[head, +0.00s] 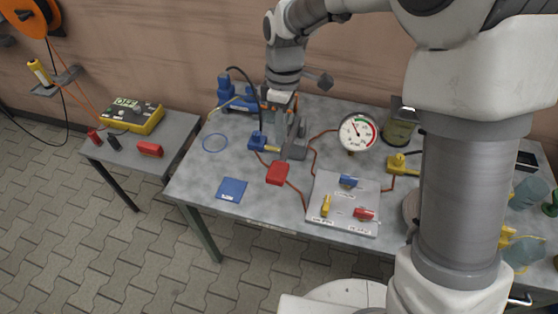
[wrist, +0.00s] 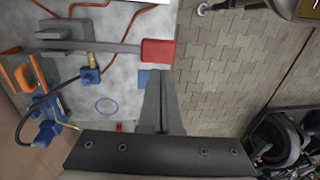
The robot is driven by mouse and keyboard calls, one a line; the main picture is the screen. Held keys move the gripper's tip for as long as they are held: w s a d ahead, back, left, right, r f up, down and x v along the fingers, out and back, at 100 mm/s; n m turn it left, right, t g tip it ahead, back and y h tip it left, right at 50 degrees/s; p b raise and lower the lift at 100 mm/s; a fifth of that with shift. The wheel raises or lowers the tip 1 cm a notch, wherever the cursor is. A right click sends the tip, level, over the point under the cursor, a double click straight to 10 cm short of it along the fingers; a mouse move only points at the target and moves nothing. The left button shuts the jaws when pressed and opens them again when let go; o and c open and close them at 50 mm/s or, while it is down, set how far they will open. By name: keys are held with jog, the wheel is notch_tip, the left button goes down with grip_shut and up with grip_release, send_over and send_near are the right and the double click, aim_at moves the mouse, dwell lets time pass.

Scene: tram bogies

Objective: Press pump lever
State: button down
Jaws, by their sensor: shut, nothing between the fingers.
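The pump lever is a grey bar (wrist: 90,47) ending in a red grip (head: 277,173). In the head view it slopes toward the table's front from the grey hand pump (head: 296,145). The red grip also shows in the wrist view (wrist: 160,51), just beyond my fingertips. My gripper (head: 280,122) is shut and empty, pointing down over the table beside the pump, behind the red grip in the head view. Its closed fingers show in the wrist view (wrist: 161,75). I cannot tell whether they touch the lever; a gap seems to show.
A pressure gauge (head: 357,132) stands right of the pump. A valve plate (head: 343,218) with blue, yellow and red handles lies at the front. A blue pad (head: 232,189), a blue ring (head: 215,142) and blue fittings (head: 257,141) are left. A side table holds a yellow tester (head: 133,116).

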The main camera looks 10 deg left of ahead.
aim_at(278, 171)
jog(key=f, duration=0.3)
jog(key=s+f, duration=0.1)
jog(key=f, duration=0.5)
jog(key=shift+s+f, duration=0.15)
jog(key=shift+f, duration=0.05)
jog(key=shift+f, duration=0.1)
